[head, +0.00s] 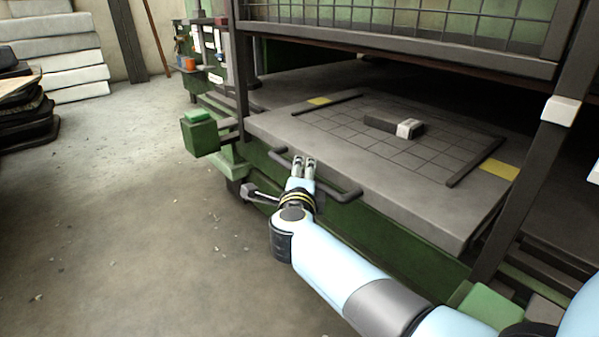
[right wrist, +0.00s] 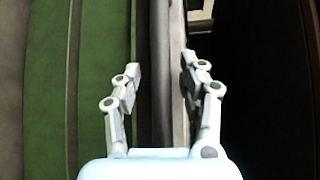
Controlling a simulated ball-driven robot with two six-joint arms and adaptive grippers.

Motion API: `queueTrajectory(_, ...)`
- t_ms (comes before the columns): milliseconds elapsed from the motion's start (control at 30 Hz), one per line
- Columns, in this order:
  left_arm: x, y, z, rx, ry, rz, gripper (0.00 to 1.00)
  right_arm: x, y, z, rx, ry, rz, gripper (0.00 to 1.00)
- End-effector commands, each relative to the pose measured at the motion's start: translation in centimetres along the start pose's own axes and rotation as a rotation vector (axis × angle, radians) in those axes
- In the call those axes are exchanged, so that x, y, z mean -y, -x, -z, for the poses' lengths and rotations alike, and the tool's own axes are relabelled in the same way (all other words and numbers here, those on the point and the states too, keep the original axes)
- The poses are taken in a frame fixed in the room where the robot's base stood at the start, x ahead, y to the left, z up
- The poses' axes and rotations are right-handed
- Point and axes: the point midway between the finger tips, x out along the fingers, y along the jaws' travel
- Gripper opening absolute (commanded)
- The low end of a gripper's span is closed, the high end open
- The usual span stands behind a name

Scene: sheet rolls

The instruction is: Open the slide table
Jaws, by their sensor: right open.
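The slide table (head: 400,195) is a grey slab with a gridded top in a green machine frame. A dark bar handle (head: 343,194) runs along its front edge. My right gripper (head: 303,163) is at the left-middle part of this handle, its fingers pointing toward the table. In the right wrist view the gripper (right wrist: 160,82) is open, and a dark upright bar with a lighter strip beside it passes between or behind the fingers. Whether the fingers touch the bar cannot be told. My left gripper is not in view.
A dark block with a white end (head: 410,129) lies on the table top. A wire mesh guard (head: 400,22) is above, with a dark post (head: 530,150) at the right. A green box (head: 200,136) sticks out at the left. The floor (head: 130,220) in front is clear.

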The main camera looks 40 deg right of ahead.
Motion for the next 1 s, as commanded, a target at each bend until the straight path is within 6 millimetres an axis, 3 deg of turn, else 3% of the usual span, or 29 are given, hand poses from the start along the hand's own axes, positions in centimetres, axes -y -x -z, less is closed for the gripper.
queueTrajectory(267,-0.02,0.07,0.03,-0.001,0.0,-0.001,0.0,0.04,-0.06,0.05,0.0,0.0,0.001,0.42)
queueTrajectory(600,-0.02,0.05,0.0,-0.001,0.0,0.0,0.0,-0.02,-0.03,0.06,0.0,0.0,0.0,0.0)
queueTrajectory(1000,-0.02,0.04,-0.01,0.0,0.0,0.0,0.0,-0.17,0.03,0.07,0.0,0.002,-0.003,0.0)
